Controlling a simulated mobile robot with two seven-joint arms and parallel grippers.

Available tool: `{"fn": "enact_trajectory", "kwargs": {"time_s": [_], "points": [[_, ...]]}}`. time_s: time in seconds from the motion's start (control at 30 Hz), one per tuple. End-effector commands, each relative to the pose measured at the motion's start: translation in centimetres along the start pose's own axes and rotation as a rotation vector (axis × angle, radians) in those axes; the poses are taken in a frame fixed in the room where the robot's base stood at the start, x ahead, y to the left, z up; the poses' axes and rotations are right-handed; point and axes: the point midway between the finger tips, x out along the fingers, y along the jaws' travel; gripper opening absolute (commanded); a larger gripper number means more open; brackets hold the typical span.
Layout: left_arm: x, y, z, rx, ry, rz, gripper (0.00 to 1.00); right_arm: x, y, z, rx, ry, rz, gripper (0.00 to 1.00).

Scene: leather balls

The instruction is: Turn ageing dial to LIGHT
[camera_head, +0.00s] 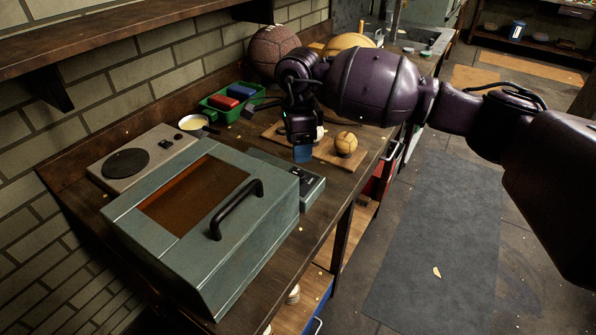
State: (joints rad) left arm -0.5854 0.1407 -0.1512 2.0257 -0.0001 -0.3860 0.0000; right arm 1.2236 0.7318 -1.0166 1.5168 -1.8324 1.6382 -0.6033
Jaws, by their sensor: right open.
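The teal-grey box (205,225) with an amber window and black handle stands on the workbench. A low control panel (312,190) joins its right rear side. Small dark controls (297,174) show on the panel, too small to tell the dial's setting or read a label. My right gripper (303,154) points down above the panel's far end, and its blue-tipped fingers are open with nothing seen between them. The gripper and wrist hide part of the bench behind. I cannot tell whether the fingertips touch the panel. My left gripper is not in view.
A hotplate (126,163) stands left of the box. Behind are a small pan (193,122), a green tray (222,102) with red and blue blocks, and a brown ball (273,52). A tan ball (346,143) sits on a wooden board right of my gripper.

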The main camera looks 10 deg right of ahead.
Motion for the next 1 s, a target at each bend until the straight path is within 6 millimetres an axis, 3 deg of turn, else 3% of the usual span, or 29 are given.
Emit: {"fn": "enact_trajectory", "kwargs": {"time_s": [0.2, 0.4, 0.6, 0.9, 1.0], "points": [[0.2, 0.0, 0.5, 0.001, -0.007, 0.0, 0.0, 4.2, 0.1, 0.1, 0.001, -0.002, 0.005, 0.61], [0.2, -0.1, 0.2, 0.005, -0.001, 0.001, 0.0, 6.8, 0.0, 0.0, 0.002, -0.002, 0.003, 0.61], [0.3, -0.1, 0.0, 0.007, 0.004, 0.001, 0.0, 8.1, 0.0, 0.1, 0.001, -0.003, 0.001, 0.61], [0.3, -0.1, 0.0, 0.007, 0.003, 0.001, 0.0, 8.2, 0.0, 0.1, 0.001, -0.002, 0.0, 0.61], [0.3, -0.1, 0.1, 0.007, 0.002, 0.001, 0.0, 8.2, 0.0, 0.1, 0.001, -0.002, 0.0, 0.49]]}}
